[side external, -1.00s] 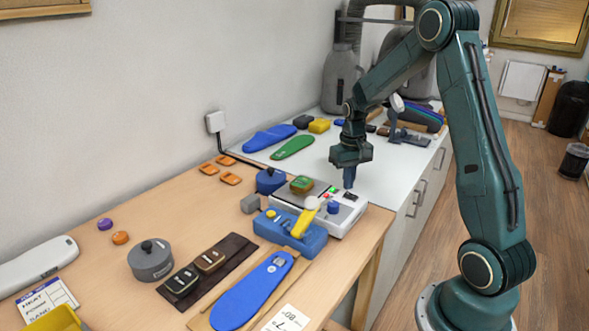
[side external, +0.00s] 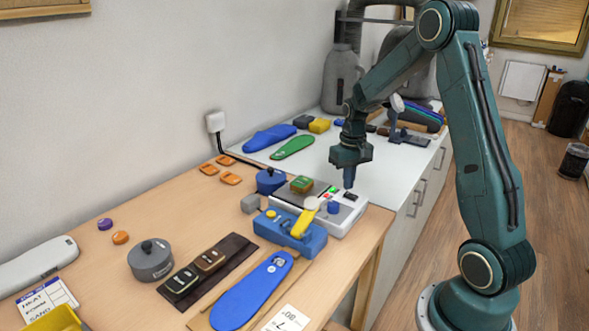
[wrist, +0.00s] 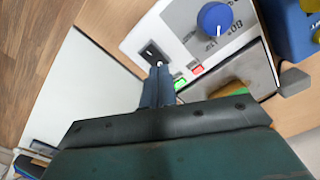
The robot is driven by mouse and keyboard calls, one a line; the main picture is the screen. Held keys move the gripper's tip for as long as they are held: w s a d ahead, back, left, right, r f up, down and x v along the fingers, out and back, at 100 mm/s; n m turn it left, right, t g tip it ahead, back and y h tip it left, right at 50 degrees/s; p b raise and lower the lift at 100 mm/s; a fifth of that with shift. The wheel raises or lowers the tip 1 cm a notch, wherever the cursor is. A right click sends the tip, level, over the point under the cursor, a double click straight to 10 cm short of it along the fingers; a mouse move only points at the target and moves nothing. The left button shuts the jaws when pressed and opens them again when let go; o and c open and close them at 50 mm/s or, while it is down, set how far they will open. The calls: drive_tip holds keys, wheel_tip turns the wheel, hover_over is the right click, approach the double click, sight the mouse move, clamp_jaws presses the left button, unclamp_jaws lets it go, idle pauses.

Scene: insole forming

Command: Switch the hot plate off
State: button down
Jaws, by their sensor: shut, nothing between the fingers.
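The hot plate (side external: 350,213) is a white box with a dark heating top, standing near the right edge of the wooden table. Its control panel has a blue knob (wrist: 214,18), a black rocker switch (wrist: 152,52), a green light (wrist: 180,85) and a red light (wrist: 197,70); both lights look bright. My gripper (side external: 348,186) points down at the switch end of the panel, its fingers shut and empty. In the wrist view the fingertips (wrist: 160,70) are right beside the switch and partly cover that area. I cannot tell whether they touch it.
A green-topped block (side external: 301,184) sits on the heating top. A blue device with a yellow lever (side external: 305,221) stands directly in front of the hot plate. The white counter behind has free room.

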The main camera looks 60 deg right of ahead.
sight(346, 195)
drive_tip(key=shift+f, duration=0.9)
idle(0.8)
drive_tip(key=shift+r, duration=3.55)
drive_tip(key=s+a+r+n+t, duration=0.1)
drive_tip(key=s+a+r, duration=0.2)
drive_tip(key=a+r, duration=0.3)
drive_tip(key=s+a+r+n+t, duration=0.1)
drive_tip(key=s+a+r+n, duration=0.15)
drive_tip(key=a+r, duration=0.4)
drive_tip(key=s+a+n+t, duration=0.2)
drive_tip(key=s+a+t, duration=0.1)
drive_tip(key=s+a, duration=0.8)
drive_tip(key=shift+s+r+t, duration=0.2)
drive_tip(key=shift+s+t, duration=0.1)
drive_tip(key=shift+s, duration=0.55)
